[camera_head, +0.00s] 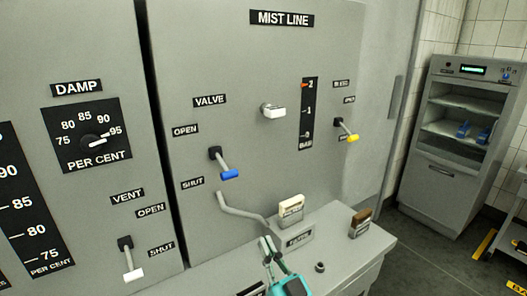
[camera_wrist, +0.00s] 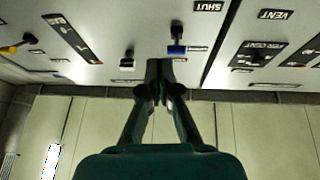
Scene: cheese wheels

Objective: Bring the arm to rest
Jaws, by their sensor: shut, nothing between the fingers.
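My gripper (camera_head: 268,246) is in front of the lower part of the mist line panel (camera_head: 240,90) in the head view, just above a ledge. Its fingers are together and hold nothing; they also show closed at the middle of the wrist view (camera_wrist: 166,88). The wrist view shows the panel upside down. The valve lever with a blue handle (camera_head: 229,174) is above and left of my gripper in the head view, with a visible gap. Its handle (camera_wrist: 177,48) shows beyond the fingertips in the wrist view. It angles downward, its end nearer the SHUT label.
A bent grey pipe (camera_head: 240,212) runs behind my gripper. A cream-topped block (camera_head: 291,209) and a brown-topped block (camera_head: 360,222) stand on the ledge. A yellow-handled lever (camera_head: 347,131) and white knob (camera_head: 273,111) stick out. A cabinet (camera_head: 447,190) stands right, past open floor.

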